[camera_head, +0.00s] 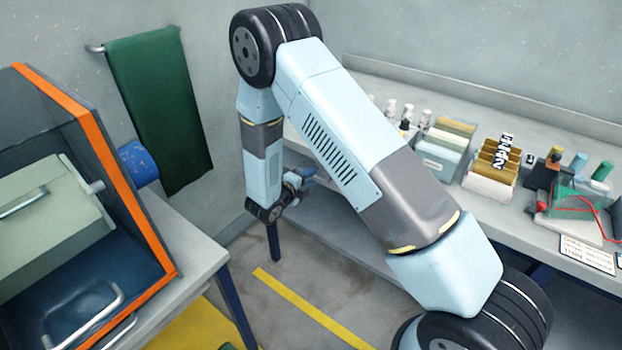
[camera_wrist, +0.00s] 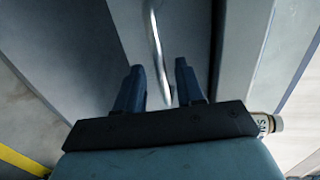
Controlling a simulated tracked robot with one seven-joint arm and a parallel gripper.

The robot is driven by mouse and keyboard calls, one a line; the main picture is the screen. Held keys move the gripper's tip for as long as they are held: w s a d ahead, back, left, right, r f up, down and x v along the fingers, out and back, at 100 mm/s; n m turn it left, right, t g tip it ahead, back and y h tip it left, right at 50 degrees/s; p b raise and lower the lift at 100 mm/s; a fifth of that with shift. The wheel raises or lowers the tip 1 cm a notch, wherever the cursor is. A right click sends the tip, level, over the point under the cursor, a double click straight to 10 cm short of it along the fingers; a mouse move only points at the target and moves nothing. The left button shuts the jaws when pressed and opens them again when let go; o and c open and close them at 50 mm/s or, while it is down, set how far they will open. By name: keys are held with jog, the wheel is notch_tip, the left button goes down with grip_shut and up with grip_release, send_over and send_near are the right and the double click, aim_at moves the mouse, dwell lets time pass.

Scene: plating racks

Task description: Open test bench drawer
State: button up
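In the wrist view a curved metal handle (camera_wrist: 155,42) stands on a grey front panel (camera_wrist: 186,28), which looks like the test bench drawer's front. My gripper (camera_wrist: 160,82) is open, with its two dark blue fingers apart. The handle's lower end lies between them, with visible gaps on both sides. I cannot tell whether a finger touches it. In the head view my gripper (camera_head: 302,180) is beside the left end of the grey bench (camera_head: 370,86). The drawer and handle are hidden there by my arm and the bench top.
Bottles (camera_head: 406,117), a box of files (camera_head: 440,158), a card holder (camera_head: 490,168) and a red-wired device (camera_head: 575,205) stand on the bench. An orange-edged cabinet (camera_head: 127,190) stands left. A green cloth (camera_head: 155,105) hangs behind. Floor with yellow tape (camera_head: 310,310) lies between.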

jog(key=shift+w+d, duration=0.15)
jog(key=shift+w, duration=0.1)
jog(key=shift+c, duration=0.2)
grip_shut()
jog(key=shift+f, duration=0.1)
